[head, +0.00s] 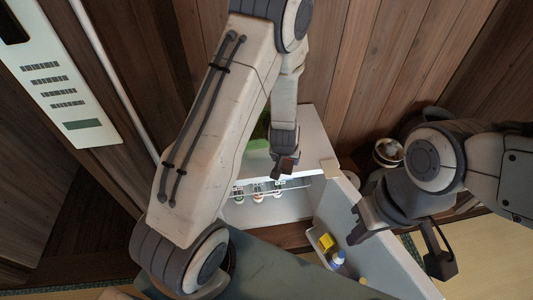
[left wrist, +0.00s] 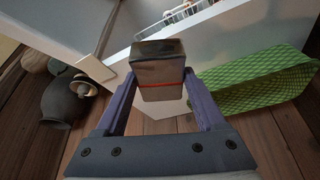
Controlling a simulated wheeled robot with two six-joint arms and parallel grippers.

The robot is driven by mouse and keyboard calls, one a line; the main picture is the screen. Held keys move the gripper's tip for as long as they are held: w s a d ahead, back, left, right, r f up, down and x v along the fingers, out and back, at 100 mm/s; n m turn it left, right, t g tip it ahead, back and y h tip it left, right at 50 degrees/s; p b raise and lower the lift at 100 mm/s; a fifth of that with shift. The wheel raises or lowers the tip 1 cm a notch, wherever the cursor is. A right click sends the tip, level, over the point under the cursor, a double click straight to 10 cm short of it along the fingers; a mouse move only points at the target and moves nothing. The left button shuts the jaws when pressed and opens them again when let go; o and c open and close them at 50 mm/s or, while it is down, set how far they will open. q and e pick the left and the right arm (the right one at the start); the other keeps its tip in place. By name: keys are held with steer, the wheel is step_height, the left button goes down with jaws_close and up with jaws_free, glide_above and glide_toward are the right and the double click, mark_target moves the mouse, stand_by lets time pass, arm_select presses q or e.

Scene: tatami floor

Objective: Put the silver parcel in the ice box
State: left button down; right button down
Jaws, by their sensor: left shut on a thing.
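The silver parcel (left wrist: 160,72), a small box-like block with a red line across it, sits between the fingers of my left gripper (left wrist: 160,88) in the left wrist view. In the head view my left gripper (head: 284,170) is over the top front of the white ice box (head: 312,130); the parcel cannot be made out there. The ice box is open, with several bottles on a rack inside; its white body also shows in the left wrist view (left wrist: 235,45). My right gripper (head: 404,242) is open and empty over the opened door (head: 350,215).
The door shelf holds a yellow item (head: 326,242) and a bottle (head: 337,258). A green woven cloth (left wrist: 255,82) lies on the ice box. Dark pots (left wrist: 62,100) stand beside it, near the wooden wall (head: 390,60). A white panel (head: 60,75) is at upper left.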

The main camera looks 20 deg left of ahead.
arm_select(q)
steer(key=w+a+f, duration=0.1)
steer(key=a+f, duration=0.1)
steer(key=w+a+f+b, duration=0.1)
steer(key=w+a+f, duration=0.1)
steer(key=a, duration=0.1)
steer(key=w+a+f, duration=0.1)
steer(key=w+a, duration=0.1)
steer(key=a, duration=0.1)
steer(key=shift+w+f, duration=0.1)
steer(key=shift+f, duration=0.3)
steer(key=shift+a+f+b, duration=0.1)
steer(key=shift+f+b, duration=0.4)
steer(key=shift+f, duration=1.5)
steer(key=shift+f, duration=0.2)
jaws_free()
